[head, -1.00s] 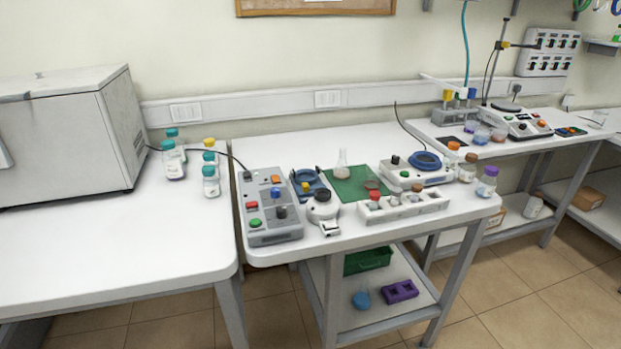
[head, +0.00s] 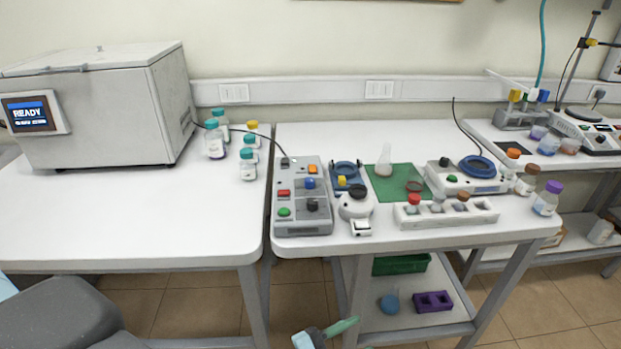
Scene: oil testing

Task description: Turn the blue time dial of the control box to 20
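The control box (head: 299,224) is a grey box near the left edge of the middle table. Its blue time dial (head: 310,183) is a small blue knob on the right side of the top face, between an orange button above and a black knob below. The dial's setting is too small to read. Part of a gripper with a teal finger, apparently my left gripper (head: 343,327), shows at the bottom edge, in front of and below the table, well apart from the box. Whether it is open is not clear. My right gripper is not in view.
A large grey machine (head: 110,115) with a READY screen (head: 28,114) stands on the left table. Several capped bottles (head: 247,165) stand left of the box. A round white device (head: 356,205) sits close at the box's right. The left table's front is clear.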

